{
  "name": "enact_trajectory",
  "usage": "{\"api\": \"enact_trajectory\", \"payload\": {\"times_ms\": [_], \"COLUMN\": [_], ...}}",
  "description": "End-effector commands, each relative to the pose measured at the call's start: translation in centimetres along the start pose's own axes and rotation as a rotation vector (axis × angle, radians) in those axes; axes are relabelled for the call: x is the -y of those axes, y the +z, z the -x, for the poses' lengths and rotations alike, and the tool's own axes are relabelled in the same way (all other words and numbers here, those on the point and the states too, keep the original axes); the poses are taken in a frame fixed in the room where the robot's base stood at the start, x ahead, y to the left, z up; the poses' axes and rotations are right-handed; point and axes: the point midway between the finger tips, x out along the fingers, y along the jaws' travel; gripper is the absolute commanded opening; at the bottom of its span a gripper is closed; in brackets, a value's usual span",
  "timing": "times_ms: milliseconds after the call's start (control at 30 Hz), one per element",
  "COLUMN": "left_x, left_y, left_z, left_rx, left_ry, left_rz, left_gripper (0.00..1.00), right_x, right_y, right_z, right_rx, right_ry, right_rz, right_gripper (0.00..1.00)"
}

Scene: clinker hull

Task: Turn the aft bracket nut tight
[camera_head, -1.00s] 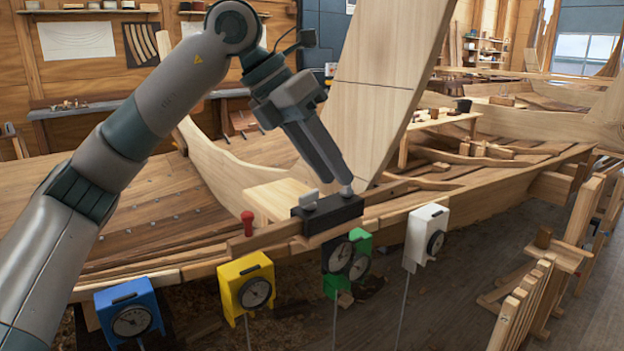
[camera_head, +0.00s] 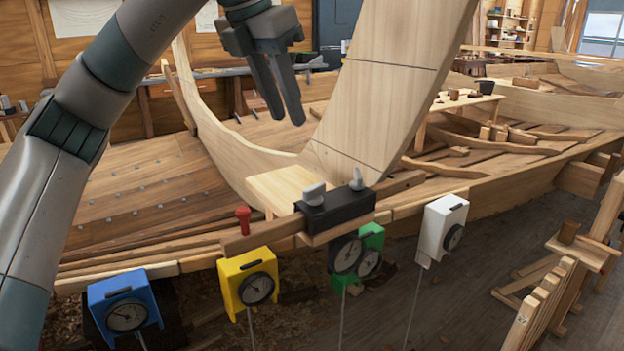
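A black bracket (camera_head: 337,214) sits on the wooden rail at the hull's edge. It carries two pale wing nuts: a left nut (camera_head: 314,194) with its wing broad to the view, and a right nut (camera_head: 357,179) whose wing shows narrow and upright. I cannot tell from the picture which one is aft. My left gripper (camera_head: 288,120) is above and left of the bracket, clear of both nuts. Its two fingers point down with a narrow gap between them, and nothing is held. My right gripper is not in view.
Blue (camera_head: 125,306), yellow (camera_head: 249,280), green (camera_head: 371,254) and white (camera_head: 441,228) dial boxes hang along the rail, with a dark one under the bracket. A red peg (camera_head: 243,220) stands left of the bracket. A tall plank (camera_head: 390,80) rises behind it.

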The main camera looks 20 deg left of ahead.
Motion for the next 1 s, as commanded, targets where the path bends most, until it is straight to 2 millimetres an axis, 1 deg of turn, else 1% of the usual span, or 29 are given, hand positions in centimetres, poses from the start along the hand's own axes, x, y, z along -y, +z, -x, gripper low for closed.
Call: {"api": "enact_trajectory", "payload": {"times_ms": [267,400,567,667,800,1000], "left_x": [0.0,0.0,0.0,0.0,0.0,0.0], "left_y": [0.0,0.0,0.0,0.0,0.0,0.0], "left_z": [-3.4,-5.8,-8.7,-10.5,-12.9,-15.5], "left_rx": [-0.002,-0.003,-0.004,-0.004,-0.002,-0.002], "left_ry": [-0.001,-0.001,-0.001,-0.001,-0.001,-0.002], "left_rz": [0.000,0.000,0.000,0.000,0.000,0.000], "left_gripper": [0.28,0.28,0.28,0.28,0.28,0.28], "right_x": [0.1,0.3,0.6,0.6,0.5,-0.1], "right_y": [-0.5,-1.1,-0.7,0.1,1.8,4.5], "right_z": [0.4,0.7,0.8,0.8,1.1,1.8], "right_rx": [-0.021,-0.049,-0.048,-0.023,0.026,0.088], "right_ry": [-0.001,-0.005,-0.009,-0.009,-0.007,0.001], "right_rz": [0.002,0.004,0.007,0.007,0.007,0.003], "right_gripper": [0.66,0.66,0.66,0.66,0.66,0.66]}}
